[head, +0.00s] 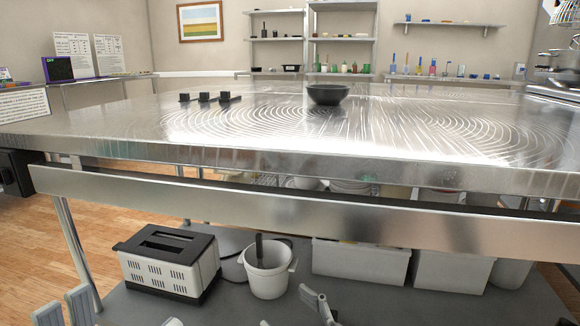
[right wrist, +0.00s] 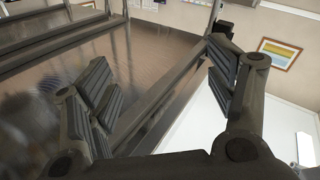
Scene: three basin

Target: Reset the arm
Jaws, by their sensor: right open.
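My left gripper (head: 122,314) shows only in part at the bottom edge of the head view, low in front of the table. Its light grey finger parts stand well apart with nothing seen between them. My right gripper (head: 294,310) also shows in part at the bottom edge, right of the left one. In the right wrist view my right gripper (right wrist: 160,92) has its two dark ridged fingers spread wide and is empty. Most of both arms is out of view.
A steel table (head: 300,150) spans the view, bearing a dark bowl (head: 327,96) and several small black blocks (head: 204,97). On its lower shelf stand a toaster (head: 165,265), a white pot (head: 267,275) and white bins (head: 360,262). Wood floor (head: 25,235) is clear at left.

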